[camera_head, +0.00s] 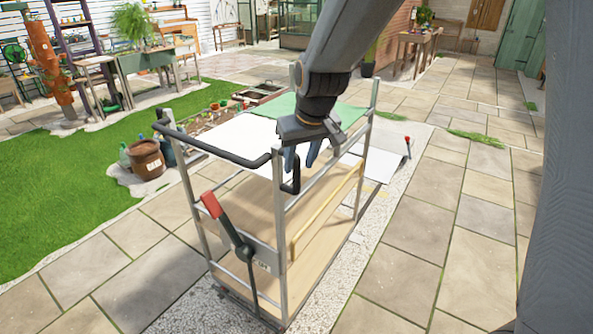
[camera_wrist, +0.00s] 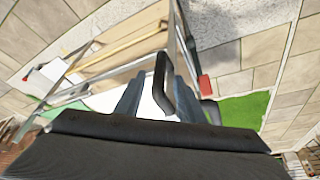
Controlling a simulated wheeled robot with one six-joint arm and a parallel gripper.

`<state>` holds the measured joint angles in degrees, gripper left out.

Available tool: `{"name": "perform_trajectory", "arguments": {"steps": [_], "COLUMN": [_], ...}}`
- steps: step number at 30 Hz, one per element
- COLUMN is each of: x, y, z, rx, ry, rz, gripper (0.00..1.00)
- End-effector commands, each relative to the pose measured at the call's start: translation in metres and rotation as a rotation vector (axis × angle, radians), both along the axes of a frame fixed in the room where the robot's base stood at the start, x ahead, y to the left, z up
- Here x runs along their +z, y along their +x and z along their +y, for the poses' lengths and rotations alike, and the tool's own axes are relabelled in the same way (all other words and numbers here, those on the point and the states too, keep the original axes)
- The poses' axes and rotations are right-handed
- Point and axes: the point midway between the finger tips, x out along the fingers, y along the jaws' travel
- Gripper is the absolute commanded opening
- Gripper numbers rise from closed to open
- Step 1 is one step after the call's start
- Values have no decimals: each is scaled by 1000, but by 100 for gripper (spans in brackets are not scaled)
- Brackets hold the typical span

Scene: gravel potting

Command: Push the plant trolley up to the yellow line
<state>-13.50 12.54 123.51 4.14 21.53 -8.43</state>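The plant trolley (camera_head: 283,235) stands upright in the middle of the head view, with a grey metal frame, pale wooden shelves and a black push handle (camera_head: 215,150). A red-gripped lever (camera_head: 222,217) is on its near end.
A pale sloped board (camera_head: 378,162) with a red-tipped post (camera_head: 407,141) lies right of the trolley's far end. A brown pot (camera_head: 146,159) and bottles stand to the left, by grass (camera_head: 60,215). Open stone paving (camera_head: 440,230) lies to the right.

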Motion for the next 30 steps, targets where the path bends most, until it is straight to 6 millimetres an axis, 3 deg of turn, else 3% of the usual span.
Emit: {"name": "perform_trajectory", "arguments": {"steps": [12, 25, 26, 30], "x": [-46, -53, -53, -53], "y": [17, 21, 21, 21], "z": [5, 6, 6, 6], "rx": [0, 0, 0, 0], "ry": [-1, 0, 0, 0], "rz": [2, 0, 0, 0], "gripper": [36, 36, 34, 10]}}
